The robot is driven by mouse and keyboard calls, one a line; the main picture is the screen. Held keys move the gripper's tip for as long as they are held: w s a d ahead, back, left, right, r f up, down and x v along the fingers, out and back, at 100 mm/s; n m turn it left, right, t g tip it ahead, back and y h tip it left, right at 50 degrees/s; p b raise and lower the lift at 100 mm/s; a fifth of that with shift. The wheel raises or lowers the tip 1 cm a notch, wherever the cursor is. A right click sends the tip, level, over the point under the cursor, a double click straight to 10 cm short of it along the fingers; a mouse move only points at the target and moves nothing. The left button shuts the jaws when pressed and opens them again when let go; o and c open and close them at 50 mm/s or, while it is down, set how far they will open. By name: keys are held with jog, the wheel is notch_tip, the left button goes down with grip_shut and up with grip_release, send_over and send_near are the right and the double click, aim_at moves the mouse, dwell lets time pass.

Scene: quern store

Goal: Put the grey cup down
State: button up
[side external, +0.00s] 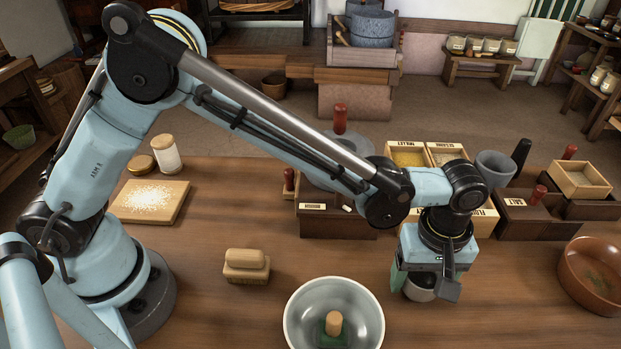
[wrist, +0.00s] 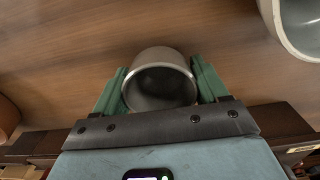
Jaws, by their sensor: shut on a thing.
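My gripper (side external: 424,283) points down over the wooden table, between the metal bowl and the brown bowl. It is shut on a grey cup (side external: 419,293), mostly hidden behind the gripper in the side view. In the wrist view the cup (wrist: 160,82) sits between the two green fingers (wrist: 161,90), with its rim facing the camera and its inside looking empty. The cup's base is close to the table (side external: 240,315); I cannot tell whether it touches. A second grey cup (side external: 494,164) shows farther back, beyond my wrist.
A metal bowl (side external: 292,318) holding a wooden-topped thing stands left of my gripper. A brown bowl (side external: 575,270) stands to the right. Wooden boxes (side external: 340,222) line the back edge. A brush (side external: 246,265) and a floured board (side external: 178,203) lie left. Bare tabletop surrounds the cup.

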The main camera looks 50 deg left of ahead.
jog(key=o, duration=1.1)
jog(key=shift+f, duration=0.1)
notch_tip(320, 180, up, 12)
jog(key=a+r+m+t, duration=0.1)
jog(key=a, duration=0.4)
jog(key=a+r+m+t, duration=0.1)
jog(key=a+r, duration=0.1)
jog(key=a, duration=0.4)
jog(key=a+r+m+t+h, duration=0.1)
jog(key=a+m, duration=0.1)
jog(key=a, duration=0.3)
jog(key=shift+s+a+r, duration=0.3)
jog(key=s+a+f+m+t, duration=0.1)
jog(key=s+a, duration=0.1)
jog(key=a, duration=0.2)
jog(key=s+a+f+m+t, duration=0.1)
jog(key=s+a+m, duration=0.1)
jog(key=a, duration=0.3)
jog(key=s+a+f+m+t+y, duration=0.1)
jog(key=s+a+m+t, duration=0.1)
jog(key=s+a, duration=0.1)
jog(key=shift+a+f, duration=0.25)
jog(key=shift+a, duration=0.45)
